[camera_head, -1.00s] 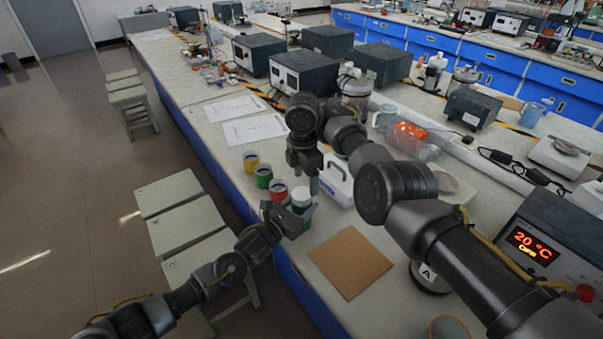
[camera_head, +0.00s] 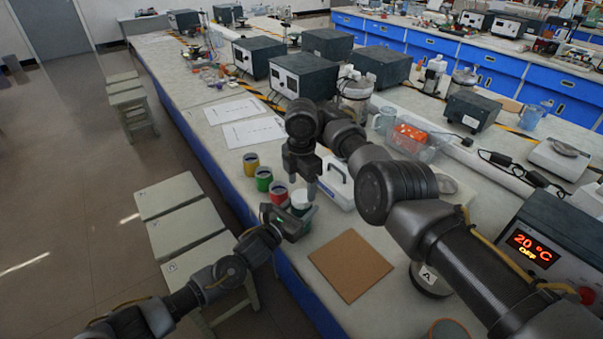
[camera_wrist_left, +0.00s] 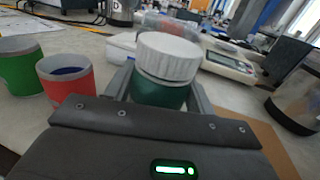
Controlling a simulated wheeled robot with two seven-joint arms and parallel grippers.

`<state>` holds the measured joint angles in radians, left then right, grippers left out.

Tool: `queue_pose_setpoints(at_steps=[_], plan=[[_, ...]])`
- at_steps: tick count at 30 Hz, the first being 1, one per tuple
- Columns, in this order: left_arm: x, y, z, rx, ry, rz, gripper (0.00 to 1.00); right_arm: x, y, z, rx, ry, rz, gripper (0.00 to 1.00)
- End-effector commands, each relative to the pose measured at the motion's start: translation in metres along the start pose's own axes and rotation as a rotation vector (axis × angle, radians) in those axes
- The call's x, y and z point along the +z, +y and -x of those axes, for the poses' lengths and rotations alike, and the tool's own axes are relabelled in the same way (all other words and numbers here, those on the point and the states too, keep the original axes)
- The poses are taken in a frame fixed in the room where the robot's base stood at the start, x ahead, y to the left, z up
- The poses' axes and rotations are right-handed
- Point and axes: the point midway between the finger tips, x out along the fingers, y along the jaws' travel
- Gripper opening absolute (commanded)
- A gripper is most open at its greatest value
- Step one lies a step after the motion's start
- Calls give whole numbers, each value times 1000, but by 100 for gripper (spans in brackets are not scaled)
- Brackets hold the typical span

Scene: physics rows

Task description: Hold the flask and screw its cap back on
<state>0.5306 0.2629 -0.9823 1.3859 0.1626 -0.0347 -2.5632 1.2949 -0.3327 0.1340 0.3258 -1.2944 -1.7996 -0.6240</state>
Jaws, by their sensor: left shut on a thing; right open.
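The flask is dark green with a ribbed white cap. In the left wrist view the flask body (camera_wrist_left: 160,93) stands upright between my left fingers, and the cap (camera_wrist_left: 168,56) sits on its top. I cannot tell how tightly it is seated. In the head view the flask (camera_head: 301,209) is partly hidden by my left gripper (camera_head: 299,221), which is shut on its body from the near left side. My right gripper (camera_head: 302,182) points down, open, just above the cap, with no visible hold on it.
Red (camera_head: 279,195), green (camera_head: 263,180) and yellow (camera_head: 251,165) cups stand in a row behind the flask. A white handled container (camera_head: 339,190) is close on the right. A brown mat (camera_head: 350,264) lies nearer, bare. A heater (camera_head: 548,245) stands at right.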

Motion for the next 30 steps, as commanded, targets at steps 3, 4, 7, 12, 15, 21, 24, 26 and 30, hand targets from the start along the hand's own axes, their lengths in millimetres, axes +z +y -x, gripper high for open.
queue_pose_setpoints(at_steps=[3, 4, 7, 12, 15, 21, 24, 26, 30], plan=[[0, 0, 0, 0, 0, 0, 0, 0, 0, -17, 0, 0, -1, 68], [0, 0, 0, 0, 0, 0, 0, 0, 0, -20, -1, 0, 0, 68], [0, 0, 0, 0, 0, 0, 0, 0, 0, -29, 0, 0, 0, 68], [0, 0, 0, 0, 0, 0, 0, 0, 0, -36, 0, -1, 0, 68], [0, 0, 0, 0, 0, 0, 0, 0, 0, -36, 1, -1, 1, 68], [0, 0, 0, 0, 0, 0, 0, 0, 0, -36, 1, 0, 1, 63], [0, 0, 0, 0, 0, 0, 0, 0, 0, -36, 1, 0, 1, 50], [0, 0, 0, 0, 0, 0, 0, 0, 0, -36, 1, 0, 1, 42], [0, 0, 0, 1, 0, 0, 0, 0, 0, -36, 0, 0, 1, 24]])
